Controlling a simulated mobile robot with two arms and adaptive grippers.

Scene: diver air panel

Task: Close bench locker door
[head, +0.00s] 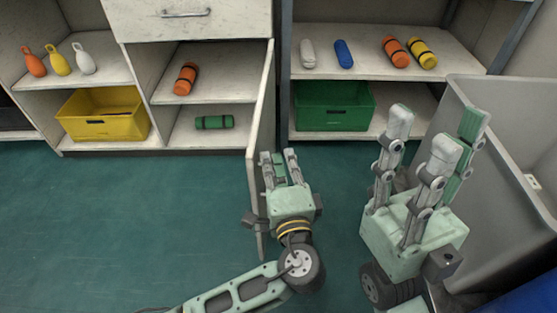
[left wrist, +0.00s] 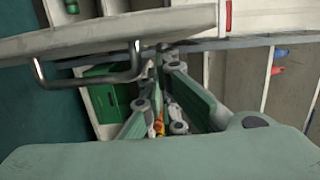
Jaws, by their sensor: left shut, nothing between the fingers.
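The bench locker door (head: 262,110) stands open, seen nearly edge-on in the head view and swung out from the locker (head: 205,88) toward me. In the left wrist view the door (left wrist: 120,35) crosses the top, with a metal bar handle (left wrist: 92,80) on the face toward the gripper. My left gripper (head: 279,158) is shut and empty, just right of the door; whether it touches the door I cannot tell. Its fingers also show in the left wrist view (left wrist: 160,80). My right gripper (head: 428,125) is open and empty, further right, fingers up.
The open locker holds an orange cylinder (head: 185,79) and a green cylinder (head: 214,122). A yellow bin (head: 103,130) and a green bin (head: 334,122) sit on shelves. A grey container (head: 500,150) stands close to my right gripper. The floor left of the door is clear.

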